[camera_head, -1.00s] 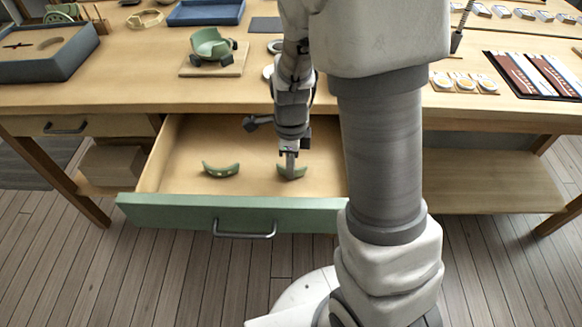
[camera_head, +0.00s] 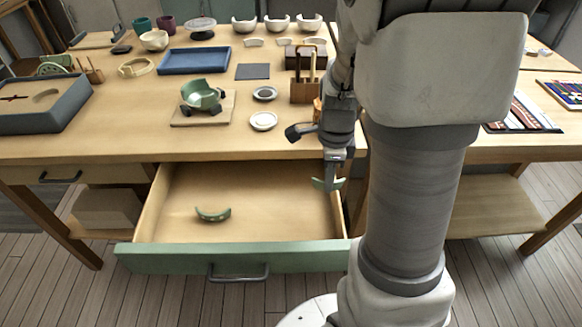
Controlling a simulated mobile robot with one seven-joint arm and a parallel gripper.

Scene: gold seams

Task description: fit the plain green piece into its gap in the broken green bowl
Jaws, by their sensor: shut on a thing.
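The broken green bowl (camera_head: 203,95) stands on a wooden board (camera_head: 187,121) on the table, held by dark clamps or supports, with a gap in its wall. My gripper (camera_head: 330,179) is shut on a curved green piece (camera_head: 323,184). It holds this piece above the right side of the open drawer, lower than the tabletop and apart from the drawer floor. Another curved green piece (camera_head: 213,215) lies in the drawer and seems to have light marks on it. The held piece looks plain, but it is small and partly hidden by the fingers.
The open drawer (camera_head: 280,258) juts out below the table edge. A dark blue box (camera_head: 45,108) sits at the left.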

